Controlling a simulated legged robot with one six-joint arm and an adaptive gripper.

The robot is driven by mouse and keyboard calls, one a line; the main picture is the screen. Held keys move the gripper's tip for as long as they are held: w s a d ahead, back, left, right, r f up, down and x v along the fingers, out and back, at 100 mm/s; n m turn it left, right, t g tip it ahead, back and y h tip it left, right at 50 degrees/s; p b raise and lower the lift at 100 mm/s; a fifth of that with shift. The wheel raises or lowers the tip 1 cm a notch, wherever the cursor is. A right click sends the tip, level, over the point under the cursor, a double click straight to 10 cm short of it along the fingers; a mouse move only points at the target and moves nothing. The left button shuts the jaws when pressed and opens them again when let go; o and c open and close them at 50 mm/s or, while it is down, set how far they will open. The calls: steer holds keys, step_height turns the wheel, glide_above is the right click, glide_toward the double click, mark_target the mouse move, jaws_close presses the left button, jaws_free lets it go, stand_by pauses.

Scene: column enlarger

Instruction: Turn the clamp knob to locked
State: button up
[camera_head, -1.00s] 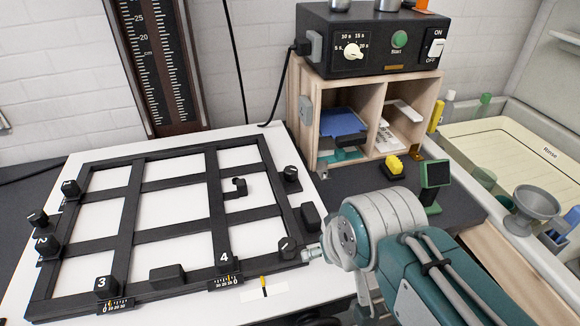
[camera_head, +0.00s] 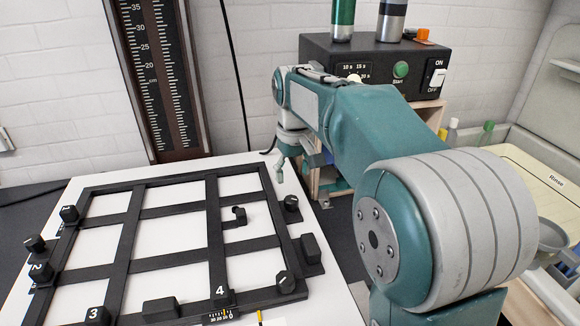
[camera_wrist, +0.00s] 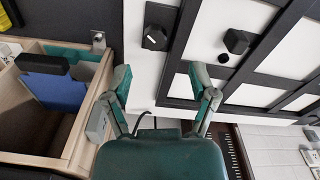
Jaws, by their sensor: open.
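A black knob (camera_wrist: 155,37) with a white pointer line sits on a dark plate on the white baseboard, beside the black frame; it is likely the clamp knob, but I see no lock label. In the head view my gripper (camera_head: 296,170) hangs above the frame's back right corner, apart from the knob.
The black easel frame (camera_head: 128,222) has several numbered knobs and lies on the white baseboard (camera_head: 222,166). The scaled column (camera_head: 160,80) stands behind. A black timer box (camera_head: 425,75) sits on a wooden shelf (camera_wrist: 60,150) with a blue item, close to my gripper's side.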

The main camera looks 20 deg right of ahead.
mark_target(291, 198)
steer(key=w, duration=0.1)
steer(key=w+f, duration=0.1)
steer(key=w, duration=0.1)
steer(key=shift+d+f+g, duration=0.2)
steer(key=shift+f+g, duration=0.05)
steer(key=shift+g, duration=0.05)
steer(key=shift+s+f, duration=0.15)
steer(key=shift+f, duration=3.55)
steer(key=shift+f, duration=0.15)
